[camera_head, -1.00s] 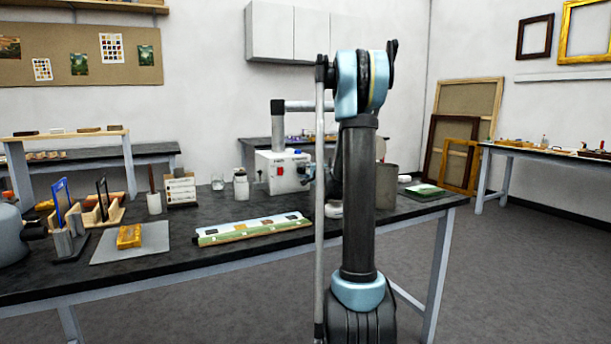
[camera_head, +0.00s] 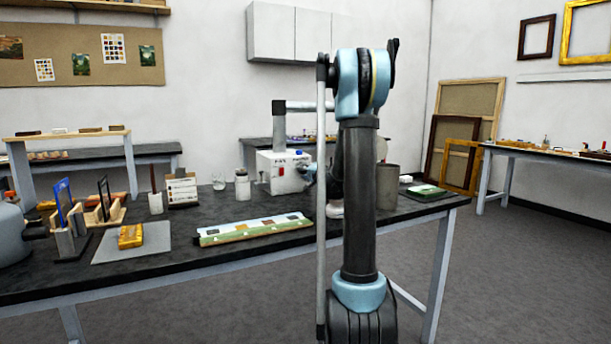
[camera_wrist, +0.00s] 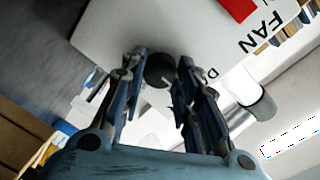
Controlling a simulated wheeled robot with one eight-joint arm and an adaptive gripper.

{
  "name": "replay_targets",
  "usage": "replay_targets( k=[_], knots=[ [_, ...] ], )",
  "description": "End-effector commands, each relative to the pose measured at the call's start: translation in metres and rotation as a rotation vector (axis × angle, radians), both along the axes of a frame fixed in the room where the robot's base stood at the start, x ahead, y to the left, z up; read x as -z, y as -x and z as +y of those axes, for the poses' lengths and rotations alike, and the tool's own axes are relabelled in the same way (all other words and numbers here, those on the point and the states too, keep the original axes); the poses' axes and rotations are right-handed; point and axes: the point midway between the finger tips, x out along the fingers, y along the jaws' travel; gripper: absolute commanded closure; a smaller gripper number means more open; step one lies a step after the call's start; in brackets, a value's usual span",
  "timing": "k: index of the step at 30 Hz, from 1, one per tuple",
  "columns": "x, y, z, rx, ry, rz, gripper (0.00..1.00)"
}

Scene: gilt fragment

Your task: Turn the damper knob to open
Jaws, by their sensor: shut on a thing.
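The dark round damper knob (camera_wrist: 159,72) sits on this face, between my fingertips. My gripper (camera_wrist: 160,62) is shut on the knob, one finger on each side. In the head view my gripper (camera_head: 309,172) is at the box's right side, partly hidden by my arm. The knob's pointer and most of its label are not readable.
A jar (camera_head: 242,186) and a glass (camera_head: 218,183) stand left of the box. A long painted strip (camera_head: 255,228) lies in front. A grey canister (camera_head: 387,187) stands to the right. The bench top between strip and box is clear.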

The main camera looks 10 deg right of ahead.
Motion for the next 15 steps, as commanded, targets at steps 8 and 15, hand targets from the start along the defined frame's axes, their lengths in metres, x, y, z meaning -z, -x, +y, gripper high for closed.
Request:
replay_targets(
  k=[8,15],
  knots=[
    [0.0002,-0.001,-0.0027,0.006,0.002,0.0,0.69],
    [-0.0002,-0.0007,-0.0019,0.004,0.0,0.0,0.5]
  ],
)
